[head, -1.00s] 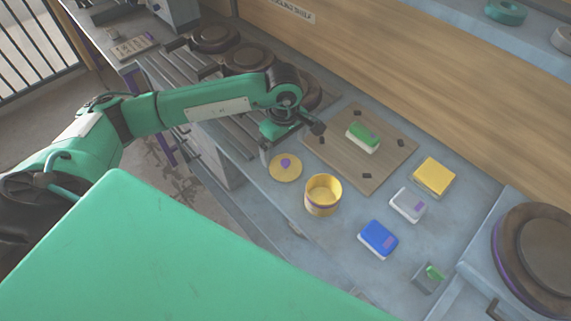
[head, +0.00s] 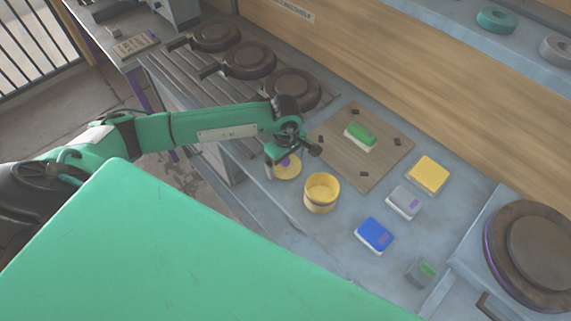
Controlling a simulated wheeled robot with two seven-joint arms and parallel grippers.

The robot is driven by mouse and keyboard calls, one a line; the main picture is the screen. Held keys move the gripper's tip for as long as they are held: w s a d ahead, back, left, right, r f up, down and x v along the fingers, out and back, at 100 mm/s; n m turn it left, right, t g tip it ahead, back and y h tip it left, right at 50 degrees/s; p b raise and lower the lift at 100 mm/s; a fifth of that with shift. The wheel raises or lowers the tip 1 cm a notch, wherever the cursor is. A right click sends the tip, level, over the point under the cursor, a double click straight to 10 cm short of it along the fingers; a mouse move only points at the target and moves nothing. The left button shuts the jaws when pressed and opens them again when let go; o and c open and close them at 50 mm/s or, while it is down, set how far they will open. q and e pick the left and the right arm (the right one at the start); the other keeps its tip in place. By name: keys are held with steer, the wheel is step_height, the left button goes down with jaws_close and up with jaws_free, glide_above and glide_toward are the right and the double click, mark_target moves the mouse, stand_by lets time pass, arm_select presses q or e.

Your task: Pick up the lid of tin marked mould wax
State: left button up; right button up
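The lid (head: 291,174) is a round yellow disc with a purple knob, lying flat on the grey bench beside the tin. The open yellow tin (head: 321,196) stands upright just right of and in front of it; I cannot read any marking on it. My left gripper (head: 276,163) hangs low over the lid from behind, with one grey finger showing by the lid's left edge. The hand covers the lid's back part, and the second finger is not clear. I cannot tell whether it touches the lid. My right gripper is out of view.
A wooden board (head: 377,173) with a green-and-white brush-like block (head: 360,137) lies behind the tin. A yellow block (head: 429,174), a grey block (head: 404,202) and a blue block (head: 375,235) lie to the right. Dark round plates (head: 292,88) stand behind the arm.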

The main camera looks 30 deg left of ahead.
arm_select(q)
steer(key=c, duration=0.6)
steer(key=shift+o, duration=0.2)
